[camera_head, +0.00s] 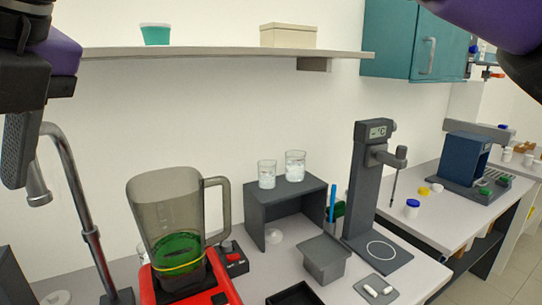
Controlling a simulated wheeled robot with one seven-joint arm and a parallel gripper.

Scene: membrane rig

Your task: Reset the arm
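My gripper (20,150) hangs at the upper left edge, partly cut off by the frame. One grey finger shows pointing down, so I cannot tell whether it is open or shut. Nothing is seen held in the visible part. It is in front of the wall, near a grey tap-like spout (72,170). Purple and black parts of my arm show at the upper left and upper right.
A red blender (170,235) with green liquid stands on the bench. Two beakers (295,166) stand on a dark riser (290,205). A stirrer stand (360,190) and grey bin (326,260) are to the right. A shelf (220,52) and teal cabinet (398,40) are above.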

